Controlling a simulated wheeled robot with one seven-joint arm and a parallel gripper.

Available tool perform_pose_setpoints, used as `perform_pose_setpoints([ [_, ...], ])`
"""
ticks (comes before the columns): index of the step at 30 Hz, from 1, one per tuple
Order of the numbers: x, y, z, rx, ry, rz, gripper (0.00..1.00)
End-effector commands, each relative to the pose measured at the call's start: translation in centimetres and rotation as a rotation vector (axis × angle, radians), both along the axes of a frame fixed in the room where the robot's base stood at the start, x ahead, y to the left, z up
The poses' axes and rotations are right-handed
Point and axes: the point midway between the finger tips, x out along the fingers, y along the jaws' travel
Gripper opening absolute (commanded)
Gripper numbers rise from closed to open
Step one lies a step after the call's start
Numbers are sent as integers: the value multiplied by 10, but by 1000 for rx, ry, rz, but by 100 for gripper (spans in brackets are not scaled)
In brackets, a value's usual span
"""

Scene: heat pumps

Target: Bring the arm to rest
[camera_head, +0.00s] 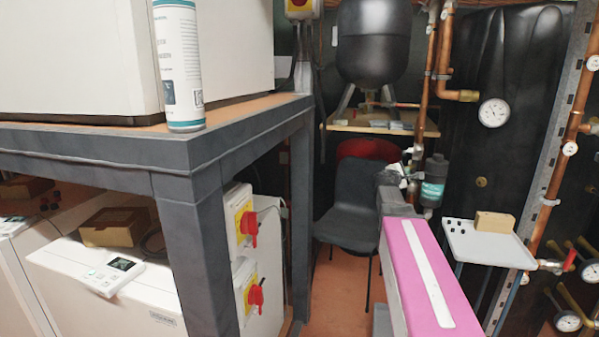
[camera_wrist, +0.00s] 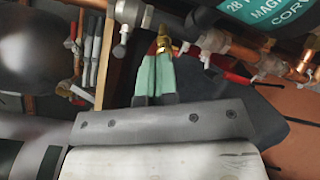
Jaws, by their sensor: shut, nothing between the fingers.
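My arm reaches forward from the bottom right of the head view, a pink link with a white stripe along its top. In the head view its far end is a small grey shape in front of the dark pipework, and the fingers there are too small to make out. In the wrist view my gripper (camera_wrist: 156,62) shows pale green fingers close together, shut and empty. They point toward a brass fitting and copper pipework. Whether they touch any of it cannot be told.
A black filter canister (camera_head: 432,184) stands just right of my arm's end; its teal label shows in the wrist view (camera_wrist: 262,12). A grey chair (camera_head: 347,205) is left of the arm. A grey-framed bench (camera_head: 245,130) fills the left.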

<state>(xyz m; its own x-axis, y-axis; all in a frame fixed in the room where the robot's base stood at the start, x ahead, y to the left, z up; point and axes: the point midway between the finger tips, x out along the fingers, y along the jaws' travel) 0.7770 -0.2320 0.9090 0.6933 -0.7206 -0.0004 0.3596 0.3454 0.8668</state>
Motion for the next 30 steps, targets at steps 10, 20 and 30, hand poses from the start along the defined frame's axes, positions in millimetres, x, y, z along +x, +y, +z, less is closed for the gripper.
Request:
perform_pose_setpoints([
  [10,-48,21,-82,359,-35,-106,0],
  [20,-154,95,-231,1018,-8,-431,0],
  [30,-272,202,-323,1540,141,-867,0],
])
